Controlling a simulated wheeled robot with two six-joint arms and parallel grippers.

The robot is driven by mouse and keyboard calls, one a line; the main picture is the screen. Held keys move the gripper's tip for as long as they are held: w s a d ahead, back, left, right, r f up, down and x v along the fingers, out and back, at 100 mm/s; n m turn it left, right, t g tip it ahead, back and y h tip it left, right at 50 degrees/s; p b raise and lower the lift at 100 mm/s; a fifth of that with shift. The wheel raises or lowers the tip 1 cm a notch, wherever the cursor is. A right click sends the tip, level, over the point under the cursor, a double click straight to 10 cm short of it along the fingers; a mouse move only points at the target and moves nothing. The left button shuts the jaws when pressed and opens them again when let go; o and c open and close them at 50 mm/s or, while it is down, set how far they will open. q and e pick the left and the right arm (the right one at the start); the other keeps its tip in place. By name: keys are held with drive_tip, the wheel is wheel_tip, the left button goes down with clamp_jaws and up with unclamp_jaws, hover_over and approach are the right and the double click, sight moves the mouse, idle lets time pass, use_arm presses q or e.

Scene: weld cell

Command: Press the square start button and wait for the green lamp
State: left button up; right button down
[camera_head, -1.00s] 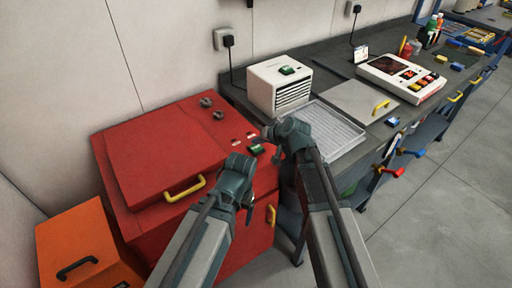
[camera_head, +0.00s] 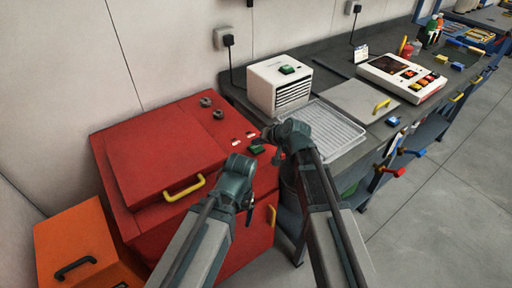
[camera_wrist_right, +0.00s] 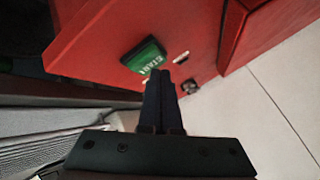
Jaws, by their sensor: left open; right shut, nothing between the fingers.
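The green start button (camera_head: 256,149) sits on the red cabinet's top (camera_head: 228,118), near its right edge. In the right wrist view the square button (camera_wrist_right: 145,55) reads START. My right gripper (camera_head: 265,136) is shut and empty, close beside the button. In the right wrist view its fingertips (camera_wrist_right: 159,74) overlap the button's lower right edge; I cannot tell whether they touch it. My left gripper (camera_head: 249,207) is open and empty in front of the cabinet. Small pale spots (camera_head: 250,134) lie beside the button; no lit green lamp is discernible.
Two dark knobs (camera_head: 212,109) stand behind on the cabinet. A raised red lid (camera_head: 165,150) with a yellow handle is to the left. To the right, a workbench holds a wire tray (camera_head: 325,133) and a white box (camera_head: 279,86) with its own green button.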

sight(258, 148)
drive_tip(key=shift+f+b, duration=0.55)
idle(0.5)
drive_tip(key=shift+r, duration=0.1)
drive_tip(key=shift+r+p, duration=0.9)
drive_tip(key=shift+p, duration=0.05)
wheel_tip(258, 148, up, 5)
drive_tip(key=p, duration=0.5)
idle(0.7)
